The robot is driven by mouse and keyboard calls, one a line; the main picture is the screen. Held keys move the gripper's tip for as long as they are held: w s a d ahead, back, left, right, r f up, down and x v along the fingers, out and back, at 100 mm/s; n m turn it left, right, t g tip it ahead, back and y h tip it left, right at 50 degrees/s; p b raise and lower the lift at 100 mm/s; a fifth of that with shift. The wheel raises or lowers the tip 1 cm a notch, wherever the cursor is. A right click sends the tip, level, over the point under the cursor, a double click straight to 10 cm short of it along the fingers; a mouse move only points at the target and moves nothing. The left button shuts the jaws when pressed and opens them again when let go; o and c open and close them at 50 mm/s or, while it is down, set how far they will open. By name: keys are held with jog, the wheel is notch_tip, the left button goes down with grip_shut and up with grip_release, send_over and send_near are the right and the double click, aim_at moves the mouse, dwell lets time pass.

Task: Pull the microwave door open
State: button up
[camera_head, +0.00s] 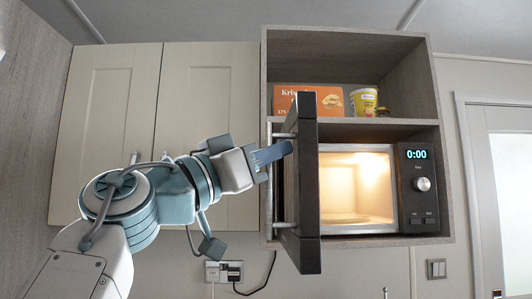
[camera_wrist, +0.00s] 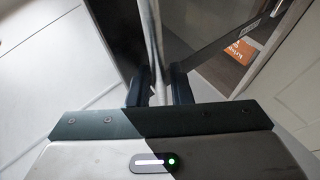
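The microwave (camera_head: 408,190) sits in the lower bay of a wooden wall cabinet, its lit interior showing. Its dark door (camera_head: 308,190) is swung wide open on the left side of the cavity, seen nearly edge-on. The metal door handle (camera_head: 279,212) runs upright along the door's left face; in the wrist view the handle (camera_wrist: 154,40) passes between my fingers. Exact contact is partly hidden.
An orange box (camera_head: 308,92) and a yellow tub (camera_head: 363,102) stand on the shelf above the microwave. Closed cream cupboard doors (camera_head: 112,120) are behind my arm. A socket with cables (camera_head: 223,271) is below. A white door (camera_head: 508,190) stands at right.

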jog(key=shift+f, duration=0.1)
jog(key=b+v, duration=0.1)
jog(key=v, duration=1.2)
jog(key=shift+a, duration=0.35)
jog(key=shift+s+f, duration=0.1)
jog(key=shift+s, duration=0.05)
